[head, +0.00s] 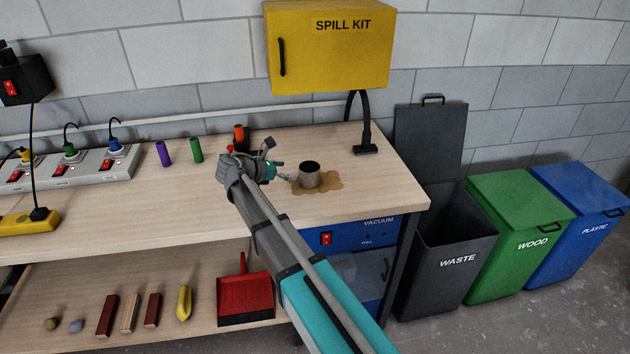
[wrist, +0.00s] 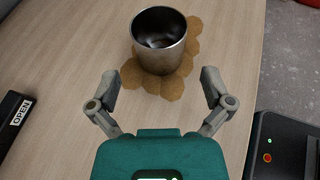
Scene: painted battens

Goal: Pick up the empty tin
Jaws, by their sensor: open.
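The empty tin (head: 309,176) stands upright on the workbench, on a brown spill-like patch (head: 330,183). In the wrist view the tin (wrist: 159,50) is a metal cup with an open top, and its inside looks empty apart from some shading. My gripper (head: 288,175) is just left of the tin in the head view. In the wrist view my gripper (wrist: 160,84) has its two fingers spread wide, with the tin ahead of and between their lines, apart from them. Nothing is held.
Coloured cylinders (head: 196,150) stand behind my gripper at the left. A black hose nozzle (head: 365,149) is at the back right of the bench. A yellow spill kit cabinet (head: 335,60) hangs above. The open waste bin (head: 450,240) stands right of the bench.

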